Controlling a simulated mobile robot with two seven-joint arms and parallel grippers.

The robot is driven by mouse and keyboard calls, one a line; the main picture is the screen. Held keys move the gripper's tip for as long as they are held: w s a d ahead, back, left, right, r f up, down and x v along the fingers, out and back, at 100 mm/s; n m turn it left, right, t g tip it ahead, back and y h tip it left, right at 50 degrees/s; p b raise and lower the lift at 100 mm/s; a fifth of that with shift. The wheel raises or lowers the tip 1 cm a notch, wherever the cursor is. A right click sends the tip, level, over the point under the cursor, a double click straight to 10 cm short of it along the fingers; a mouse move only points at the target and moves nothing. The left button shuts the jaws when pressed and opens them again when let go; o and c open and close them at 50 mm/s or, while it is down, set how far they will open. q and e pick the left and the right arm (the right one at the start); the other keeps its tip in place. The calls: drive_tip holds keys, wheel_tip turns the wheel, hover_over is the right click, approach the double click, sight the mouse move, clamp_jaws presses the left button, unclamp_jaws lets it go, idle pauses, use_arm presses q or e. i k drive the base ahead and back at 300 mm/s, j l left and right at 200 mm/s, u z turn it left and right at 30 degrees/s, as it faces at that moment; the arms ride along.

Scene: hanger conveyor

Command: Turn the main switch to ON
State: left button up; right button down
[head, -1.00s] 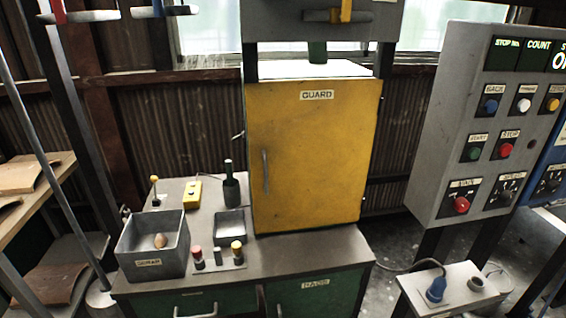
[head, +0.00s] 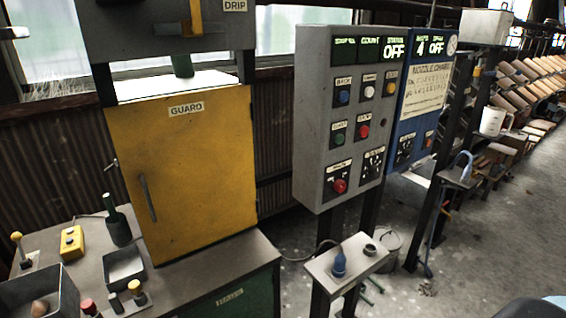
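The grey control panel (head: 312,130) stands right of centre in the head view. A red knob (head: 340,186) sits at its lower left under a small label that seems to read MAIN. Its exact turn position is too small to tell. A black rotary selector (head: 372,165) is beside it on the right. Neither of my grippers is in view.
A small stand (head: 352,262) with a blue plug (head: 339,262) is below the panel. The yellow GUARD door (head: 185,170) and its bench are to the left. A blue panel (head: 420,110) adjoins on the right. The floor at lower right is mostly clear.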

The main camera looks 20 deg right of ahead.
sight(340, 186)
drive_tip(key=k+z, duration=0.15)
drive_tip(key=z, duration=1)
